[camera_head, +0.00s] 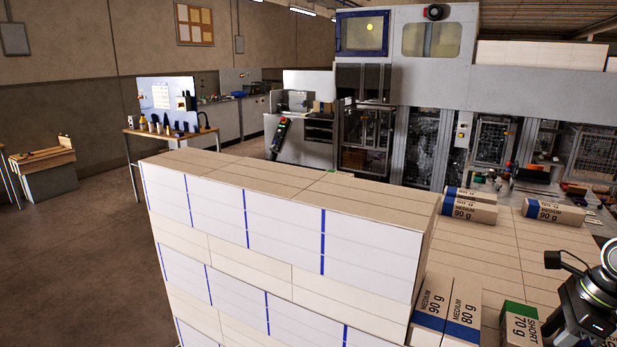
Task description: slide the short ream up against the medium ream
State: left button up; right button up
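The short ream (520,326), with a green band and "SHORT 70 g" on its end, lies at the lower right and is cut off by the bottom edge. Two medium reams with blue bands lie to its left, an 80 g one (463,308) and a 90 g one (433,303), side by side. A gap of bare surface shows between the short ream and the 80 g medium ream. My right gripper (577,318) is at the right edge, close to the right side of the short ream; its fingertips cannot be made out. My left gripper is not in view.
A tall stack of white-wrapped reams (290,225) fills the middle, left of the medium reams. More medium reams (470,205) and another (555,211) lie farther back on the layer of tan reams (500,258). A large grey machine stands behind.

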aim_at(529, 324)
jog(key=shift+f, duration=0.2)
dwell(0.3)
jog(key=shift+a, duration=0.15)
jog(key=shift+w+a+b, duration=0.2)
jog(key=shift+w+a, duration=0.2)
jog(key=shift+a, duration=0.3)
jog(key=shift+w+a+b, duration=0.2)
jog(key=shift+w+a, duration=0.2)
jog(key=shift+a, duration=0.25)
jog(key=shift+w+a, duration=0.1)
jog(key=shift+a, duration=0.15)
jog(key=shift+w+a, duration=0.25)
jog(key=shift+a, duration=0.2)
jog(key=shift+b, duration=0.45)
jog(key=shift+r, duration=0.2)
